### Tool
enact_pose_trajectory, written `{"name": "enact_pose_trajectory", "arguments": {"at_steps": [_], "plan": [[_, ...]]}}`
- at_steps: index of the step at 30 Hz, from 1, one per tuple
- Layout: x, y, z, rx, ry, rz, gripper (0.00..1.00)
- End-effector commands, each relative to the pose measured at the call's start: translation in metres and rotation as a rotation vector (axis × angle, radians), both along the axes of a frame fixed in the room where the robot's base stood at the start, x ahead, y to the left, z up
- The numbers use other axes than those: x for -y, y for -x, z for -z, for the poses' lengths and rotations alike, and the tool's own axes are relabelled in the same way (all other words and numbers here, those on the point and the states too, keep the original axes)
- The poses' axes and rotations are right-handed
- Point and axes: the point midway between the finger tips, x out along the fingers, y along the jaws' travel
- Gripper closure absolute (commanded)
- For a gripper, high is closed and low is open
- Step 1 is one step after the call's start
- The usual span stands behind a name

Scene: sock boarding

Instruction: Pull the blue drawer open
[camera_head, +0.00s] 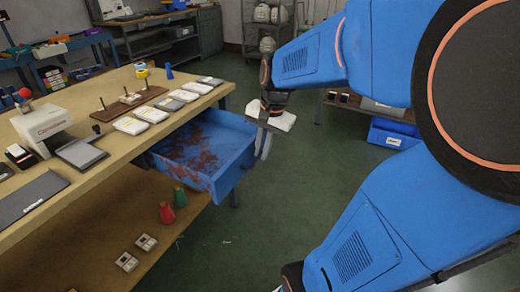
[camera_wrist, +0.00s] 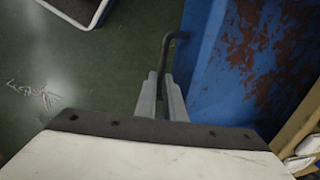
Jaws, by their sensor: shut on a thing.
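The blue drawer (camera_head: 232,172) is pulled out from under the wooden workbench, and its inside shows brown-red stains. In the wrist view the drawer (camera_wrist: 215,50) fills the upper right. A dark bent handle (camera_wrist: 168,50) stands off its front. My gripper (camera_wrist: 168,78) has its two grey fingers closed around the end of the handle. In the head view my gripper (camera_head: 264,145) is at the drawer's front right side, and the handle there is hidden by the fingers.
The workbench top (camera_head: 125,90) holds several white packets, a white device (camera_head: 42,125) and dark trays. A red cone (camera_head: 166,212) and a green cone (camera_head: 180,197) stand on the lower shelf. A blue bin (camera_head: 393,133) is at the right. Green floor (camera_head: 290,200) before the drawer is free.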

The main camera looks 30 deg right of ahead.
Motion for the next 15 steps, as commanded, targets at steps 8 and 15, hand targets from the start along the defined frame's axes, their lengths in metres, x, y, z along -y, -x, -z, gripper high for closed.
{"name": "enact_pose_trajectory", "arguments": {"at_steps": [8,15], "plan": [[0.0003,-0.0008,-0.0008,0.002,0.001,0.0,0.83],[0.0003,-0.0006,-0.0012,0.001,0.0,0.0,0.83]]}}
